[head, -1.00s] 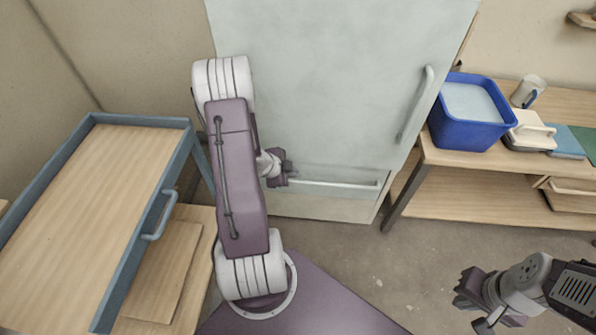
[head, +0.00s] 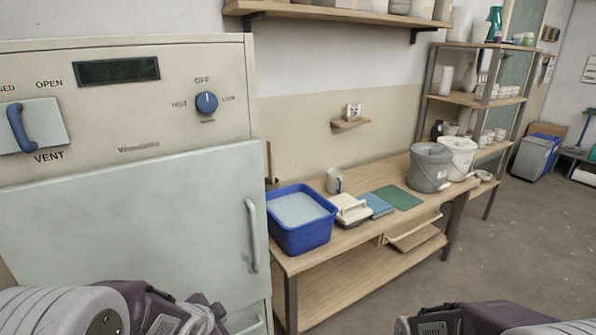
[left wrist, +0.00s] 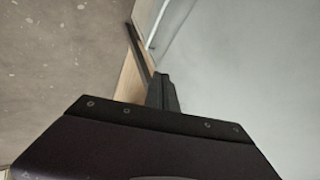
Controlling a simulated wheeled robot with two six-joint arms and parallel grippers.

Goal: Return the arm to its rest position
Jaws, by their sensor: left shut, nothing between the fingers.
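My left arm lies across the bottom left of the head view, in front of the pale kiln-like cabinet door (head: 130,215). My left gripper (head: 208,314) is at the lower edge of that view, partly cut off. In the left wrist view its dark fingers (left wrist: 162,92) are together with nothing between them. The pale door surface fills the right of that view and the floor fills the left. Part of my right arm shows at the bottom right of the head view; its gripper is out of sight.
A wooden bench (head: 345,228) to the right holds a blue tub (head: 300,235), a mug (head: 334,181), a grey bucket (head: 430,168) and a white bucket (head: 458,156). A door handle (head: 251,235) sticks out near my left gripper. Open floor (head: 490,260) lies at the right.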

